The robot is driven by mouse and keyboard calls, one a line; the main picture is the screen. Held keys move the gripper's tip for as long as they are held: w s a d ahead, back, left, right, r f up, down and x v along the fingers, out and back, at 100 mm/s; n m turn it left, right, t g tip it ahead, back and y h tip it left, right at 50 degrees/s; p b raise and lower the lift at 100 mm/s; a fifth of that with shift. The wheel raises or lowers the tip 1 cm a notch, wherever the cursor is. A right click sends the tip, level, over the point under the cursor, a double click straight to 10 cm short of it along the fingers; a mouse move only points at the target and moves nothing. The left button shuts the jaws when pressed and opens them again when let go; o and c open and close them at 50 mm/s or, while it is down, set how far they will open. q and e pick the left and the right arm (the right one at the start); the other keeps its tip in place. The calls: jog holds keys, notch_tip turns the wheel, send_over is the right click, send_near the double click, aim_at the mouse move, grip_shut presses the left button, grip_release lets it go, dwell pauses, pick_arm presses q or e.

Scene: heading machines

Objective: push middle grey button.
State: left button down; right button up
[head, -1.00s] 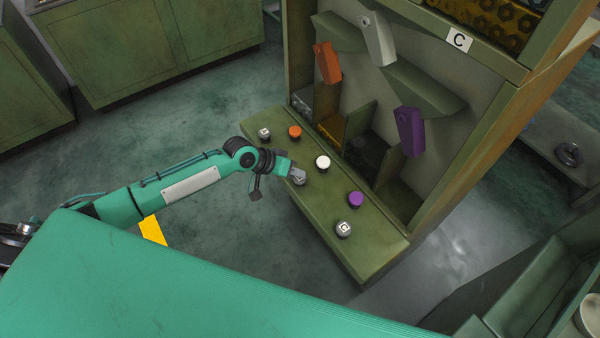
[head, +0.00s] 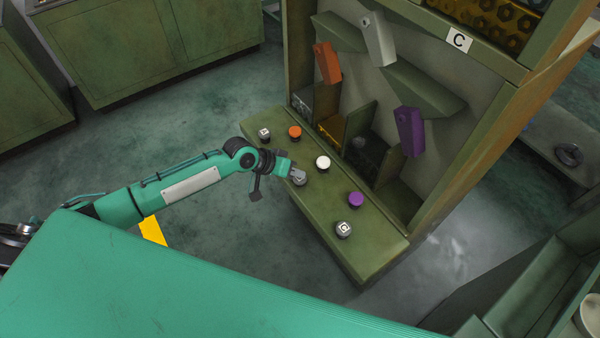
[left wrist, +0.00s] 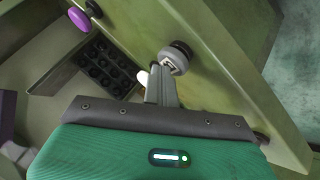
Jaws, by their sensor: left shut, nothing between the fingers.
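The middle grey button (head: 299,179) sits on the sloped green panel (head: 368,251), on the robot's side of the white button (head: 322,162). My left gripper (head: 291,171) is shut and empty, with its fingertips right at this button. In the left wrist view the shut fingers (left wrist: 163,84) point at the grey button (left wrist: 176,57), whose dark collar shows. The tips overlap its near edge in the picture, and I cannot tell whether they touch or press it. My right gripper is not in view.
Other buttons stand on the panel: orange (head: 295,132), purple (head: 356,199), and grey ones at the left end (head: 264,134) and right end (head: 343,229). Behind rises a cabinet with orange (head: 327,62), grey (head: 378,40) and purple (head: 410,131) blocks. Open floor lies left.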

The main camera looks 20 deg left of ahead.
aim_at(296, 178)
pick_arm(q)
jog(key=shift+s+f, duration=0.1)
jog(key=shift+f, duration=0.15)
dwell(0.3)
jog(key=shift+s+f, duration=0.1)
jog(key=shift+f, duration=0.25)
dwell(0.5)
jog(key=shift+r+p, duration=0.2)
jog(key=shift+p, duration=0.1)
notch_tip(296, 178, up, 6)
jog(key=p, duration=0.5)
jog(key=shift+r+p, duration=0.15)
jog(key=shift+p, duration=0.15)
